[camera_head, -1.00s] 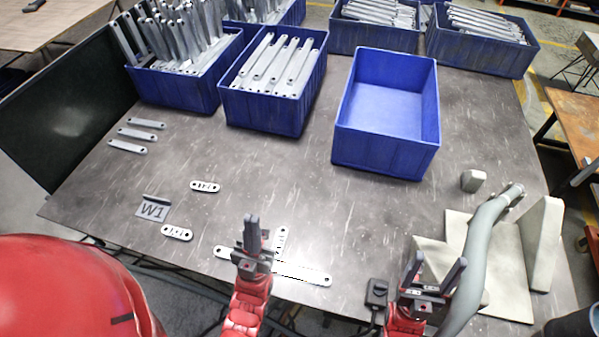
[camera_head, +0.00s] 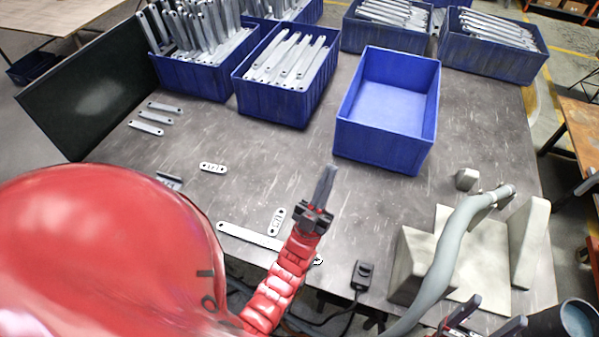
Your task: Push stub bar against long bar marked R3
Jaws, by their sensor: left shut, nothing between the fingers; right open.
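A long flat grey bar (camera_head: 250,236) lies near the table's front edge. My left forearm covers part of its right half, and its right tip shows beyond. A short stub bar (camera_head: 276,221) with holes lies behind it, roughly crosswise, its near end close to the long bar. I cannot tell whether they touch. No R3 mark is readable. My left gripper (camera_head: 328,174) is shut and empty, to the right of and beyond the stub bar. My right gripper (camera_head: 492,313) is open at the bottom right edge, partly out of frame, away from the bars.
An empty blue bin (camera_head: 385,149) stands behind my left gripper. Beige blocks (camera_head: 527,240), a grey hose (camera_head: 447,243) and a black switch box (camera_head: 362,274) are on the right.

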